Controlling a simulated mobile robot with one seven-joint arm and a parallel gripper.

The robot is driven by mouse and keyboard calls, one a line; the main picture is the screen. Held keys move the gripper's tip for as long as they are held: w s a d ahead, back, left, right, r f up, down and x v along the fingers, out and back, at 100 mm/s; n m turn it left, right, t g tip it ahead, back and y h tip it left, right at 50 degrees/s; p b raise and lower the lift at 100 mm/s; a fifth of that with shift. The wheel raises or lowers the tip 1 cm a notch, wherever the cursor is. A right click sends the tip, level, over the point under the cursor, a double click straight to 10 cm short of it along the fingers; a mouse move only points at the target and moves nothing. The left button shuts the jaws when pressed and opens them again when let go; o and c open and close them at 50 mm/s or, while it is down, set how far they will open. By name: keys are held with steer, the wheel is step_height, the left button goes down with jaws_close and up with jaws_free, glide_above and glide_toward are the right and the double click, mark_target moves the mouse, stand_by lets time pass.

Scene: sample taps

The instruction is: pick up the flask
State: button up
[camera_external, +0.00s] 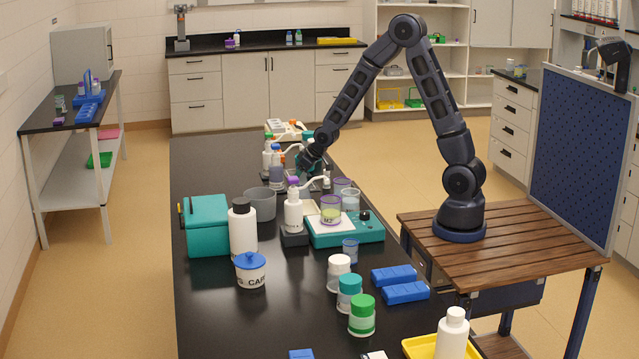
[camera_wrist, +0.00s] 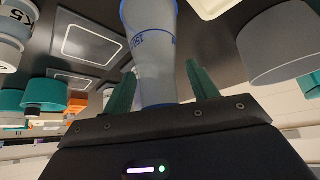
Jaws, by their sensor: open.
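The flask (camera_wrist: 152,48) is a pale, translucent vessel with blue graduation marks and a blue rim line in the wrist view. It stands out between the two green fingers of my gripper (camera_wrist: 162,82). The fingers are apart, one on each side, with a gap visible to the flask, most clearly on the right. In the external view, my gripper (camera_external: 311,166) is low over the far middle of the black bench (camera_external: 215,160), among bottles. I cannot make out the flask there; the gripper and nearby items crowd it.
A grey container (camera_wrist: 285,45) is close on the right in the wrist view, and green-topped items (camera_wrist: 45,93) are on the left. In the external view, white bottles (camera_external: 293,208), a teal balance (camera_external: 345,232) and a grey tub (camera_external: 260,204) stand nearer the camera.

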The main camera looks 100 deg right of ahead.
steer(key=c, duration=1.3)
steer(key=shift+o, duration=0.2)
